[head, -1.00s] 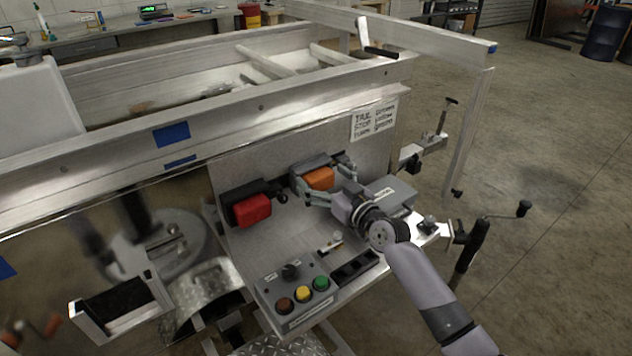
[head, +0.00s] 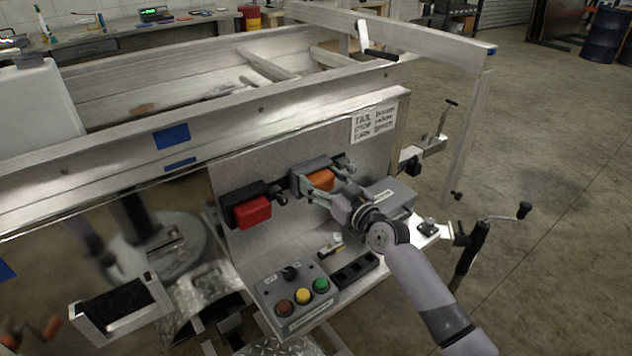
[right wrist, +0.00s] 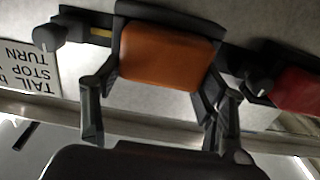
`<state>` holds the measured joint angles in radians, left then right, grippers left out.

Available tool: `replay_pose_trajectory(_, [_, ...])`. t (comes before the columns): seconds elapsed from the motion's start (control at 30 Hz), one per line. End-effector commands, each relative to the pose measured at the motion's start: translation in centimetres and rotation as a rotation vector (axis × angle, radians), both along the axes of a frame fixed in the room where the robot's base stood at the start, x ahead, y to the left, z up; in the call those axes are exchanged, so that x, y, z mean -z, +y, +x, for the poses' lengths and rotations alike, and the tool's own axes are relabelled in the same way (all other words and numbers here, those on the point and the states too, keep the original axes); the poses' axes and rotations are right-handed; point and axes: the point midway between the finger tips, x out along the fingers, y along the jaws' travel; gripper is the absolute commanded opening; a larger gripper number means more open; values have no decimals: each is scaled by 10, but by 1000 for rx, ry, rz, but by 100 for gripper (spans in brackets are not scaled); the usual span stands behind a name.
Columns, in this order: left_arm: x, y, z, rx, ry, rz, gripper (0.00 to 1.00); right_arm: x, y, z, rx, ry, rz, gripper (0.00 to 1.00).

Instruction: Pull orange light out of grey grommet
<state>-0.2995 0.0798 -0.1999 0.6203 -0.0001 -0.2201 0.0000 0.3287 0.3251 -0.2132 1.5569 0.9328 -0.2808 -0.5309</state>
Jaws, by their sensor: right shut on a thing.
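The orange light (head: 320,179) sits in a dark grey grommet (head: 306,166) on the upright metal panel, right of a red light. In the right wrist view the orange light (right wrist: 168,58) fills the upper middle, with the dark grommet (right wrist: 165,14) along its edge. My right gripper (head: 325,188) reaches in from the right, its two fingers at opposite sides of the light. It is shut on the orange light. The light still appears seated against the grommet; any gap behind it is hidden. My left gripper is not in view.
A red light (head: 252,211) is mounted left of the orange one. Below are a switch box (head: 297,290) with coloured buttons and a black tray (head: 354,271). A grey box (head: 392,196) stands beside my right wrist. A lettered sign (head: 374,121) is on the panel above.

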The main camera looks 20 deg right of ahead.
Motion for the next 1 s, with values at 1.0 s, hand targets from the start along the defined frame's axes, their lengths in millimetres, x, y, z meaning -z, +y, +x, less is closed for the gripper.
replay_pose_trajectory(1.0, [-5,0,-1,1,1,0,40,0,-6,-15,1,0,-1,33])
